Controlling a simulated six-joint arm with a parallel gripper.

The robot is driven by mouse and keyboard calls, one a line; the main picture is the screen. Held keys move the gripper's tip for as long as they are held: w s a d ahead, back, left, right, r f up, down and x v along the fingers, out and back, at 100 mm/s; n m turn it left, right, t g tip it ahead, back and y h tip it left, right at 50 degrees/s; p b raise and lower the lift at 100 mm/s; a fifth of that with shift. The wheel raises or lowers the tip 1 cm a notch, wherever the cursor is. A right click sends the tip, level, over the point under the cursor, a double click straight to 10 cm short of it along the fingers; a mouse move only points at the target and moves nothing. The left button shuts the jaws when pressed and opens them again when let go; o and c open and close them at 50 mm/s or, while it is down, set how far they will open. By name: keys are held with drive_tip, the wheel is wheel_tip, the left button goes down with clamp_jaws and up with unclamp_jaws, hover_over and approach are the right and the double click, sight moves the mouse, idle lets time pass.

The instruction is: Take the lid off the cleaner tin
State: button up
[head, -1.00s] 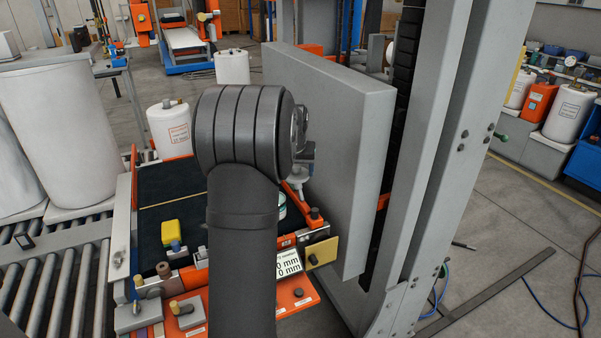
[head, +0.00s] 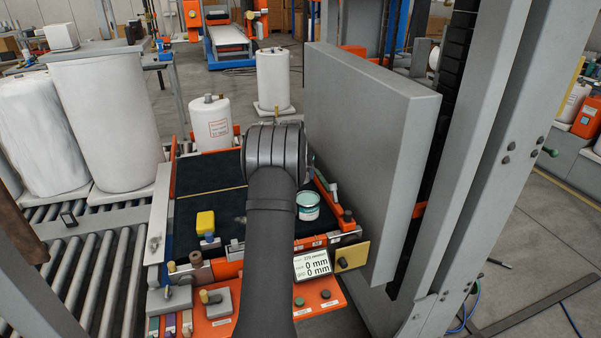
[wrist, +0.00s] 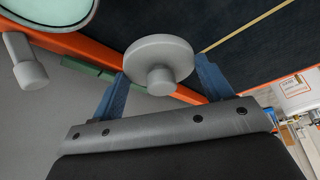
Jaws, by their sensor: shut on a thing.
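The cleaner tin (head: 309,212) is a small white and teal tin on the dark bed, just right of my arm in the head view. Its top looks open, with pale green inside. Its round rim and green inside also show at the upper left of the wrist view (wrist: 45,8). My gripper (wrist: 160,78) has blue fingers closed on a grey round lid with a stubby knob (wrist: 160,52). The lid is apart from the tin, to its right in the wrist view. In the head view my arm hides the gripper and lid.
A large grey panel (head: 370,130) stands close on the right of the bed. An orange rail (wrist: 60,38) edges the bed. A yellow block (head: 205,222) lies on the dark mat (head: 200,180), which is mostly clear. A display (head: 311,264) sits at the front.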

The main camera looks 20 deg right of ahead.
drive_tip(key=shift+f, duration=2.9)
drive_tip(key=shift+f, duration=0.6)
drive_tip(key=o, duration=0.8)
drive_tip(key=shift+r, duration=3)
